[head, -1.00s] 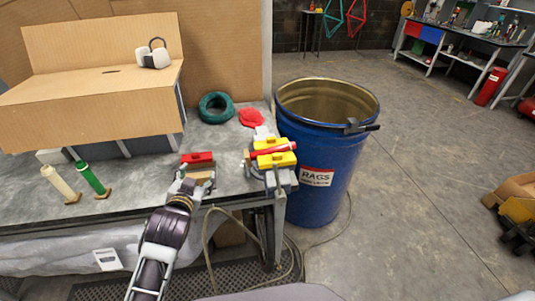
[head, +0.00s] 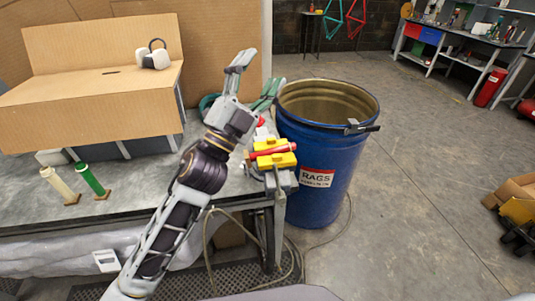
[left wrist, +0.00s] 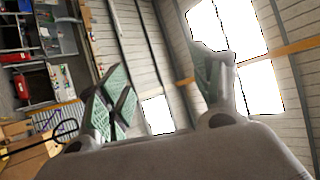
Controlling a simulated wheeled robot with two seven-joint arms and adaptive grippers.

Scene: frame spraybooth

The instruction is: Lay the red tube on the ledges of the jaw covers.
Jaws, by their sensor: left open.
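The red tube (head: 272,153) lies lengthwise between the two yellow jaw covers of the vise (head: 283,182) at the table's right end. The back jaw cover (head: 268,143) and front jaw cover (head: 278,161) show on either side of it. It looks nearly level, but the ledges are too small to make out. My left gripper (head: 256,80) is open and empty, raised above and behind the vise, apart from the tube. In the left wrist view its spread fingers (left wrist: 163,92) have nothing between them. My right gripper is not in view.
A blue rags drum (head: 340,150) stands just right of the vise. Green coiled material (head: 208,101) is partly hidden by my arm.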

